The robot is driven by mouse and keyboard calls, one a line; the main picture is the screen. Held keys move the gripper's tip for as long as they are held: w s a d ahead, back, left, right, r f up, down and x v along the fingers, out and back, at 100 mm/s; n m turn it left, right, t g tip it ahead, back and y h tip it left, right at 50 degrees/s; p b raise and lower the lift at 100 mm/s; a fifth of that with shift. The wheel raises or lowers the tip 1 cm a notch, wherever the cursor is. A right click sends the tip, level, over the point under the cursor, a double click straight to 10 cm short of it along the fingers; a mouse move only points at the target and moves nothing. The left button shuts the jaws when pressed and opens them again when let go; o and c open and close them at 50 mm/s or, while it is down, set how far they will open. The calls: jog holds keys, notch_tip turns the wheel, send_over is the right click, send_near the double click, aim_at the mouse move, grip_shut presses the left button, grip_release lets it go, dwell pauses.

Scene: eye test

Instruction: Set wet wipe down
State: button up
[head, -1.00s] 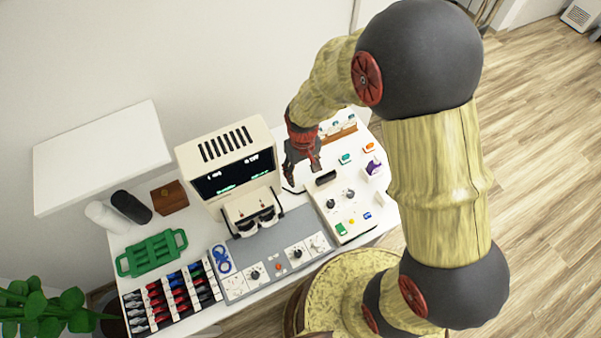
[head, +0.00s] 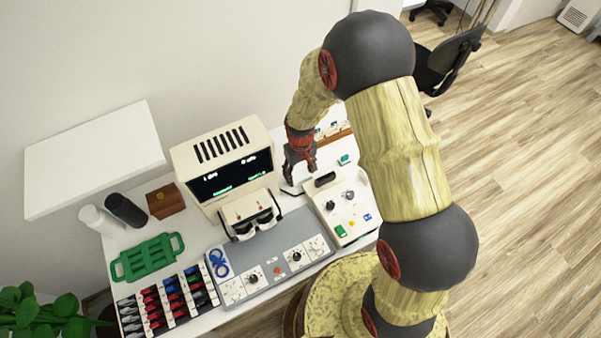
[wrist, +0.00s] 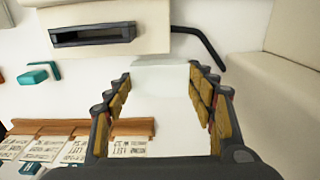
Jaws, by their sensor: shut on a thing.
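The wet wipe is a pale, nearly white flat piece (wrist: 160,78) between my fingertips in the wrist view. It is hard to tell from the white tabletop behind it. My gripper (wrist: 162,95) is shut on it, with one finger at each side. In the head view my gripper (head: 300,172) points down over the white table, between the cream eye-test machine and the control box at the right. The wipe cannot be made out in the head view. Whether it touches the table is not clear.
The eye-test machine (head: 222,160) stands left of my gripper, and the control box (head: 343,205) is close at its right. A wooden card rack (wrist: 75,128) and a teal block (wrist: 33,76) lie nearby. A green tray (head: 147,258) is at far left.

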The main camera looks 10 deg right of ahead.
jog(key=shift+f, duration=0.2)
jog(key=o, duration=0.6)
jog(key=shift+o, duration=0.7)
jog(key=shift+r, duration=0.2)
